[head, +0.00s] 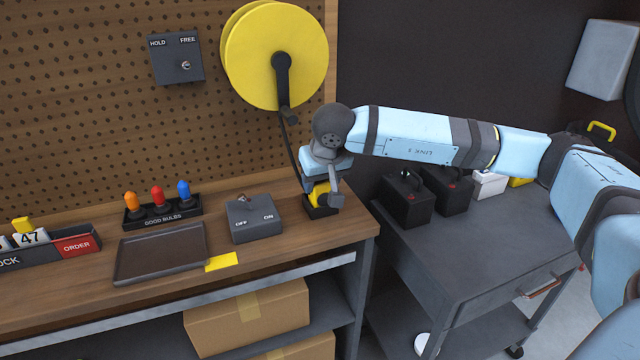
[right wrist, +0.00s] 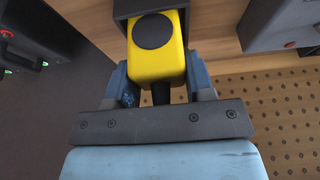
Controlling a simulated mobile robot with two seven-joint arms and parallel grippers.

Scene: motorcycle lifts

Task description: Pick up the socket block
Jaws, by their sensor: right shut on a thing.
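The socket block (head: 319,193) is yellow and stands at the right end of the wooden bench, its lower end in a small dark holder (head: 320,210). In the right wrist view the yellow block (right wrist: 157,66) has a black round face, and the dark holder (right wrist: 124,10) surrounds its far end. My right gripper (head: 322,187) is shut on the block from above, with blue fingers on both sides of it. A black cable (head: 290,145) runs from the reel down to behind the gripper. My left gripper is not in view.
A yellow reel (head: 250,60) hangs on the pegboard. An OFF/ON box (head: 254,220), a dark tray (head: 160,252) and a bulb rack (head: 162,220) stand left on the bench. A grey cart (head: 470,245) with dark batteries (head: 405,200) stands to the right.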

